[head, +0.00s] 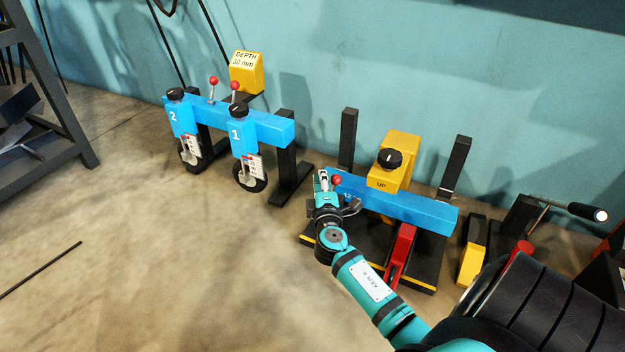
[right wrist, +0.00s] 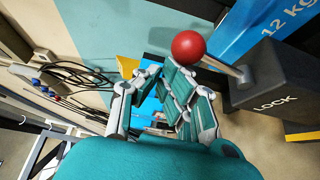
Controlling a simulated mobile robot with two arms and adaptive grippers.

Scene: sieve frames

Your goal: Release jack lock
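The lock lever is a red ball knob (right wrist: 188,46) on a short metal rod, joined to a dark block marked LOCK (right wrist: 273,100) in the right wrist view. In the head view the red knob (head: 337,180) shows at the left end of a blue beam (head: 415,211) on the jack stand. My right gripper (head: 324,182) is beside the knob, to its left in the head view. In the right wrist view its fingers (right wrist: 163,100) are apart with nothing held between them. The knob is by the right-hand finger, outside the gap; contact cannot be told. My left gripper is not in view.
A yellow box marked UP (head: 394,165) with a black dial stands behind the beam. A red bar (head: 401,256) slopes in front. A second blue beam (head: 265,126) with units 1 and 2 stands at left. The floor (head: 150,270) in front is mostly clear.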

